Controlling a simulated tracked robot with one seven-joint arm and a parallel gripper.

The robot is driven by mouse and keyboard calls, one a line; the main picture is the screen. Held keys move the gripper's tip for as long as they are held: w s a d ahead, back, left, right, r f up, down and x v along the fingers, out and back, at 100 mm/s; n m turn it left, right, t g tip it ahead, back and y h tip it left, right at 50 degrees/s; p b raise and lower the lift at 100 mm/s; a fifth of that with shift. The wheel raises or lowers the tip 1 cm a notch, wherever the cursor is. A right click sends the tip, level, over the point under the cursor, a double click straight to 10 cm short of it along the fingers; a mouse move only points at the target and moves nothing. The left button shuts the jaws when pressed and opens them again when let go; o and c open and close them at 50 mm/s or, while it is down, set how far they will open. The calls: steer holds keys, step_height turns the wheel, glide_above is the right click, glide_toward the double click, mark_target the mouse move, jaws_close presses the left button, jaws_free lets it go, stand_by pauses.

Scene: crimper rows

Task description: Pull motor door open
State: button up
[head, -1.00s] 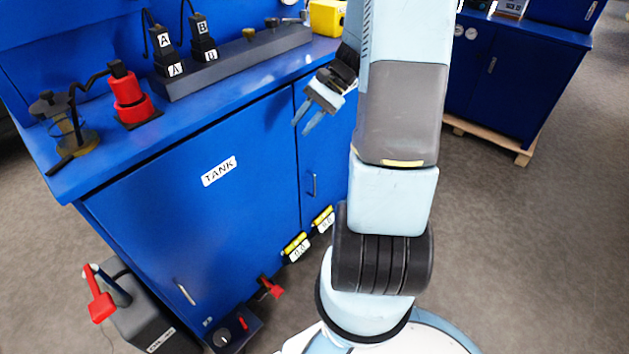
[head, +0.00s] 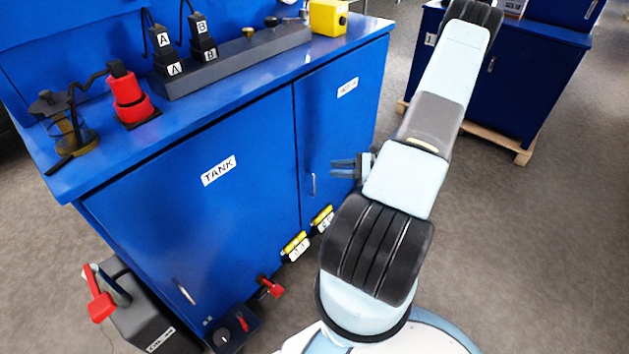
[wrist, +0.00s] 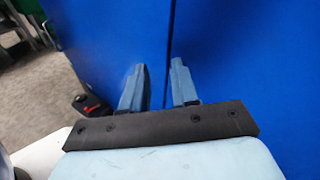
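The motor door (head: 343,130) is the narrow right door of the blue cabinet, with a small white label near its top, hard to read. It is closed, flush beside the wider TANK door (head: 180,215). Its slim vertical handle (head: 313,184) is near its left edge. My gripper (head: 333,168) is in front of this door, a little right of the handle, pointing left in the head view. In the wrist view, my gripper (wrist: 158,84) has its two fingers apart and empty, near the door seam (wrist: 170,45). The handle does not show in the wrist view.
Yellow-marked fittings (head: 322,215) and a red lever (head: 270,287) stick out low along the cabinet front. A grey box with a red handle (head: 101,306) stands at the left. Open floor (head: 530,240) lies to the right. Another blue cabinet (head: 520,85) stands behind.

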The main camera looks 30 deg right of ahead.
step_height(320, 180, down, 11)
steer(key=s+d+m+t+h, duration=0.3)
steer(key=m+t+h, duration=0.15)
steer(key=m, duration=0.25)
glide_above(314, 195)
steer(key=shift+w+d+r+t+y, duration=0.15)
steer(key=shift+w+d+t+y, duration=0.1)
steer(key=shift+t+y, duration=0.15)
jaws_close()
